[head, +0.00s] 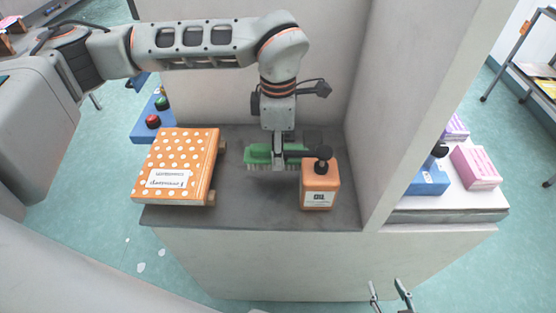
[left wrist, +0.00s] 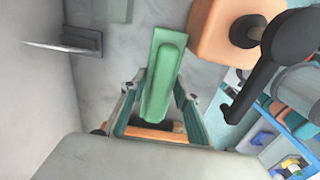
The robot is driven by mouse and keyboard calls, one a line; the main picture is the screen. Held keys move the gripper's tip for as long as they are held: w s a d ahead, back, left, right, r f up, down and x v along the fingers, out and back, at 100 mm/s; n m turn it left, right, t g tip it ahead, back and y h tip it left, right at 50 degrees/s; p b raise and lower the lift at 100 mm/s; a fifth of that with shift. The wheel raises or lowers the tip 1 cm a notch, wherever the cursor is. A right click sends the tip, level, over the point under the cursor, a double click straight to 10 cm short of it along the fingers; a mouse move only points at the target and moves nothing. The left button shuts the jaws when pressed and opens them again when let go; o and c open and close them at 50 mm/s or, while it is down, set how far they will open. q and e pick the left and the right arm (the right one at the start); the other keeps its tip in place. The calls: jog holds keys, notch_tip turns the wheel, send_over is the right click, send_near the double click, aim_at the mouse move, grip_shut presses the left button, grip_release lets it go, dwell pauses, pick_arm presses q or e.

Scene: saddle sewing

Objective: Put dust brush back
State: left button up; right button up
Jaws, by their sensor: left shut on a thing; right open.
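The dust brush (head: 258,155) has a green back and pale bristles pointing down. It is at the grey shelf surface (head: 260,211), between the dotted orange box and the oil bottle. My left gripper (head: 279,166) is shut on the brush from above; its fingers hide part of the brush. In the left wrist view the green brush (left wrist: 161,70) extends out from between the fingers. I cannot tell whether the bristles touch the surface. My right gripper (head: 390,292) is open and empty at the bottom edge of the head view.
An orange oil bottle (head: 320,187) with a black pump stands just right of the brush. An orange polka-dot box (head: 178,165) lies at left. Pale walls close the back and right side. A blue box with red and green buttons (head: 153,121) is behind left.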

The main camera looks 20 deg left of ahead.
pick_arm(q)
jog(key=shift+f, duration=1.85)
jog(key=shift+f, duration=0.15)
jog(key=o, duration=1.1)
notch_tip(320, 180, up, 12)
jog(key=shift+b, duration=0.3)
jog(key=shift+r, duration=0.2)
